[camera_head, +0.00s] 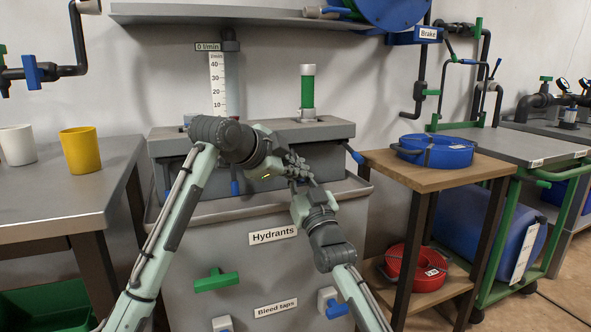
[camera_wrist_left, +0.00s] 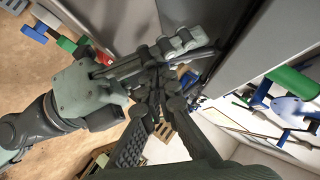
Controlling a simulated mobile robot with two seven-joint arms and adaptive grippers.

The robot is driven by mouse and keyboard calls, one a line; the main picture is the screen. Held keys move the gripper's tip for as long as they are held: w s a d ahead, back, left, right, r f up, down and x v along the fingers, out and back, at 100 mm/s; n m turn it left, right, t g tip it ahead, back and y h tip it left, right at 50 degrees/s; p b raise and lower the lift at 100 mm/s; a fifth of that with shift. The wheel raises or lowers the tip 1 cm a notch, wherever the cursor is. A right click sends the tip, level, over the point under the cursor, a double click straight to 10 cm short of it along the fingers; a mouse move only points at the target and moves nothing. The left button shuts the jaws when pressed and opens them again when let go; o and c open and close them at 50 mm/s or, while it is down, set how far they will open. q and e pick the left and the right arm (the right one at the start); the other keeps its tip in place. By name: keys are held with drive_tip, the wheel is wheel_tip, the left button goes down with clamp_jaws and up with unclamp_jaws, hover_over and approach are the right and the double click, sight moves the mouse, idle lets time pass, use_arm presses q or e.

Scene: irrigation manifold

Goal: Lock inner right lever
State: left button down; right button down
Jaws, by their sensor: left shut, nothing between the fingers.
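The grey manifold bench (camera_head: 330,131) has blue levers hanging below its front edge. An outer right lever (camera_head: 355,154) and a lever left of centre (camera_head: 234,187) show clearly. The inner right lever cannot be made out in the head view; my grippers cover that area. My left gripper (camera_head: 297,164) is shut and empty in front of the bench, right of centre. My right gripper (camera_head: 300,184) comes up from below, and its fingers overlap the left ones in the picture. In the left wrist view a small blue piece (camera_wrist_left: 187,79) shows just beyond the left fingertips (camera_wrist_left: 163,88), possibly a lever.
The two grippers are very close together; contact cannot be told. Below are a green hydrant handle (camera_head: 216,281) and a blue tap (camera_head: 331,302). A wooden stand (camera_head: 400,166) with a blue hose coil (camera_head: 436,151) stands right; a table with a yellow cup (camera_head: 81,150) stands left.

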use_arm(q)
drive_tip(key=shift+w+a+f, duration=0.2)
drive_tip(key=shift+w+f, duration=0.1)
drive_tip(key=shift+f, duration=0.3)
use_arm(e)
drive_tip(key=c, duration=1.6)
unclamp_jaws()
drive_tip(key=shift+r, duration=0.1)
drive_tip(key=shift+o, duration=0.6)
use_arm(q)
drive_tip(key=shift+r, duration=0.1)
drive_tip(key=shift+r, duration=0.1)
